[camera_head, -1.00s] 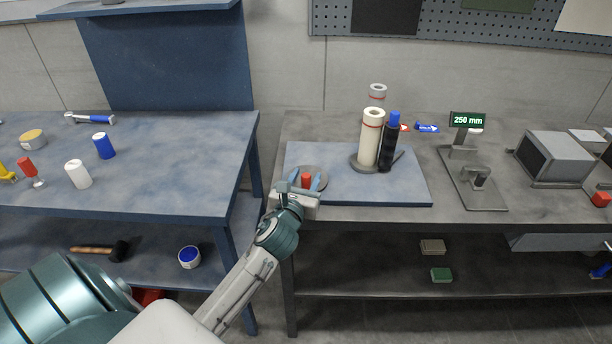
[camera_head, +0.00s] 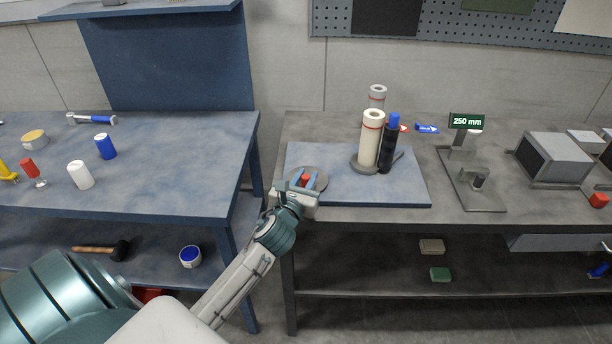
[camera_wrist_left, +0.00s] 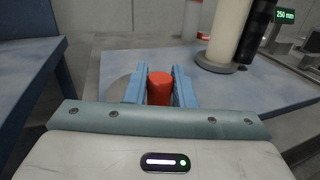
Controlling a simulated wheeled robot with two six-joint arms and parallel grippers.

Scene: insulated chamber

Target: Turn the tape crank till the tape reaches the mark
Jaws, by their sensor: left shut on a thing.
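The crank is a grey disc (camera_head: 319,175) with an upright red knob (camera_head: 305,180), at the left end of a blue-grey board on the right-hand bench. My left gripper (camera_head: 304,179) is shut on the red knob, a blue finger on each side. The left wrist view shows the knob (camera_wrist_left: 159,88) between the fingers. A pale upright roll (camera_head: 370,140) with a red band near its top stands on the board, with a dark blue-capped cylinder (camera_head: 387,148) beside it. I cannot tell tape or mark apart there. My right gripper is not in view.
A display (camera_head: 467,121) reading 250 mm stands on a grey stand to the right. A grey box (camera_head: 556,157) is farther right. The blue bench (camera_head: 130,180) at left holds cups and tools. A gap separates the benches. The board's right front part is bare.

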